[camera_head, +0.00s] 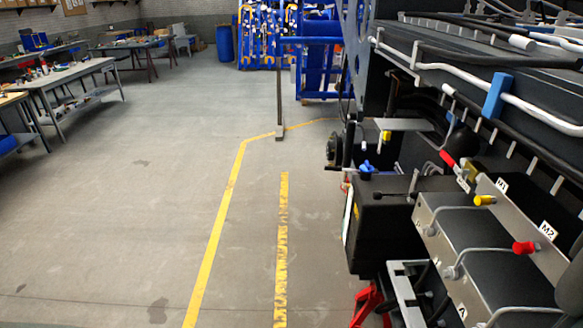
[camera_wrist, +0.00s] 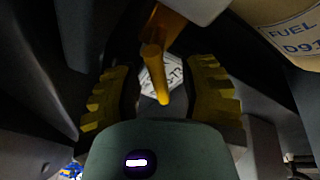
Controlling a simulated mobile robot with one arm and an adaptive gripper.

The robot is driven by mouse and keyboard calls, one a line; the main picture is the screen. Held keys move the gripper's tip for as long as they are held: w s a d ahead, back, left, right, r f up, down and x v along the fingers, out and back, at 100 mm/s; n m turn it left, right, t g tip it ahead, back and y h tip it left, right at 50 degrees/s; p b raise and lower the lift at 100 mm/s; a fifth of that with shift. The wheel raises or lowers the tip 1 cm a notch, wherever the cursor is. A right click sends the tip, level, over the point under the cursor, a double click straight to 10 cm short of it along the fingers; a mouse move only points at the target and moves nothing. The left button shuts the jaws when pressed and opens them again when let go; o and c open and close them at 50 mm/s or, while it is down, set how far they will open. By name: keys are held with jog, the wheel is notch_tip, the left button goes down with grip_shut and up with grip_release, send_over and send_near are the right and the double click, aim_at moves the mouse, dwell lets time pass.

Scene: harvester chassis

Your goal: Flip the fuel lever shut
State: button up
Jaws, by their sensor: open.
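The yellow-orange lever (camera_wrist: 155,72) shows in the wrist view, taken to be the fuel lever. It hangs down from an orange mount (camera_wrist: 172,28) at the top, its free end between my gripper's fingers. My gripper (camera_wrist: 162,80) is open, with a ridged yellow finger on each side of the lever. A gap shows on both sides in the picture; contact in depth cannot be told. A pale tag with partly hidden lettering (camera_wrist: 172,75) lies behind the lever. A cream surface marked FUEL (camera_wrist: 285,30) is at upper right. My gripper is not visible in the head view.
The dark harvester chassis (camera_head: 480,85) fills the right of the head view, with pipes, a red-handled lever (camera_head: 448,159), a yellow knob (camera_head: 484,200) and a red knob (camera_head: 525,248). Dark panels crowd my gripper. Open floor (camera_head: 120,200) lies left, with workbenches (camera_head: 70,75) beyond.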

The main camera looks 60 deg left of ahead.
jog(key=shift+o, duration=0.2)
grip_shut()
dwell(0.3)
jog(key=shift+b, duration=0.5)
jog(key=shift+f+m+b, duration=0.1)
jog(key=shift+m+b, duration=0.3)
jog(key=shift+m, duration=0.1)
jog(key=m+b, duration=0.2)
jog(key=shift+a+r+t+h+b, duration=0.1)
jog(key=shift+r+t+h+b, duration=0.1)
jog(key=shift+t+h+b, duration=0.15)
jog(key=m+b, duration=0.2)
jog(key=r+m+t+h+b, duration=0.1)
jog(key=m+b, duration=0.1)
jog(key=shift+w+a+r+m, duration=0.1)
jog(key=shift+r+m, duration=0.1)
jog(key=shift+m, duration=0.1)
jog(key=shift+r, duration=0.1)
